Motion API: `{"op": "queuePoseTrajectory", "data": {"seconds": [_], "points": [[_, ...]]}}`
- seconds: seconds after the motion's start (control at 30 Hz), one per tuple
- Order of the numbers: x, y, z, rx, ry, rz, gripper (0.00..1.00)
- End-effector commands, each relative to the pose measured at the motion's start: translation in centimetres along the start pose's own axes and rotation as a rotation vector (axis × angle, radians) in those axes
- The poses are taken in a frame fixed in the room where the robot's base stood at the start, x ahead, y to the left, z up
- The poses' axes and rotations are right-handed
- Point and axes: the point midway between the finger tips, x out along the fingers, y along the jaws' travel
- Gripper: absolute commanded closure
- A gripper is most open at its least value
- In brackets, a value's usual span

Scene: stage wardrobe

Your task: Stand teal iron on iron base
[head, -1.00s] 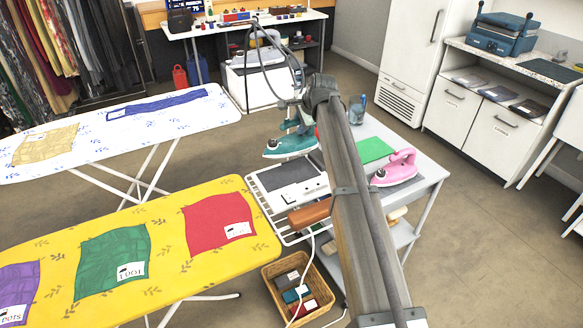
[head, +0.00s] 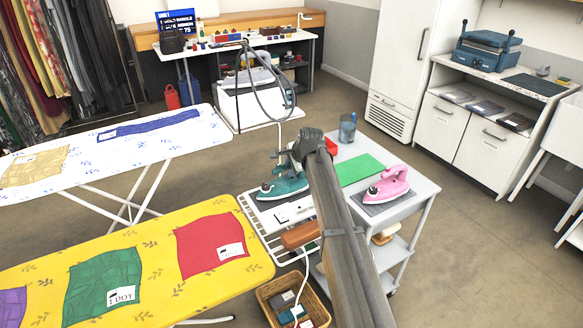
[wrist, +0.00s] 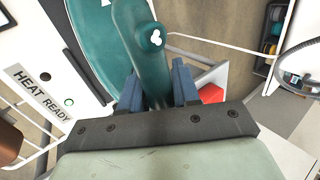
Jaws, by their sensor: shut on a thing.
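The teal iron (head: 283,189) is upright, soleplate down, over the dark pad of the iron base. The iron base (head: 297,210) is a white unit on the trolley's near left, with a white front panel. In the wrist view the iron base (wrist: 32,75) shows a "HEAT READY" label left of the teal iron (wrist: 92,35).
A pink iron (head: 388,186) stands on a grey pad to the right. A green mat (head: 360,169), red box (head: 331,146) and blue cup (head: 347,128) are behind. A yellow ironing board (head: 150,235) lies left, a wicker basket (head: 268,297) below.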

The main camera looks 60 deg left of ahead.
Motion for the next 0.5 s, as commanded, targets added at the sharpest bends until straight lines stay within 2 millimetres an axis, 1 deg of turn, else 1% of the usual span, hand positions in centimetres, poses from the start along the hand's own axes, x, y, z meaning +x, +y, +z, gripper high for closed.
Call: {"op": "queuePoseTrajectory", "data": {"seconds": [0.3,0.33,0.5], "points": [[0.1,0.02,-0.01,0.0,0.0,-0.002,1.0],[0.14,0.08,-0.01,0.0,0.0,0.0,0.67],[0.13,0.07,-0.01,0.0,0.0,0.0,0.51]]}}
